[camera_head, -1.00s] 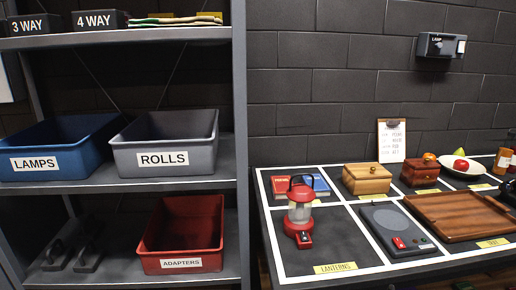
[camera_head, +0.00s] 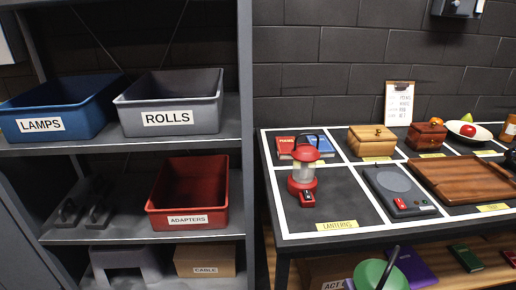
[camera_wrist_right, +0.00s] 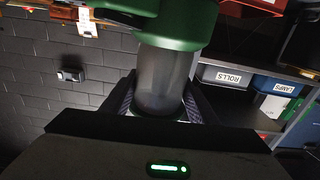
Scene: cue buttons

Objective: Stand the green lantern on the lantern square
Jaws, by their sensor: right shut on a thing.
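The green lantern (camera_head: 368,276) shows at the bottom edge of the head view, only its green top and dark handle visible, in front of the table and lower than its top. In the right wrist view my right gripper (camera_wrist_right: 163,92) is shut around the clear body of the green lantern (camera_wrist_right: 165,70). The lantern square (camera_head: 342,208) is the white-outlined front left section of the table, with a yellow LANTERNS label. A red lantern (camera_head: 303,174) stands upright in its left part; the right part is bare. My left gripper is not in view.
A grey device with a round plate (camera_head: 394,182) lies in the section right of the lantern square, then a wooden tray (camera_head: 465,178). Books (camera_head: 286,146) and a wooden box (camera_head: 372,138) stand behind. A shelf with bins (camera_head: 188,193) is at left.

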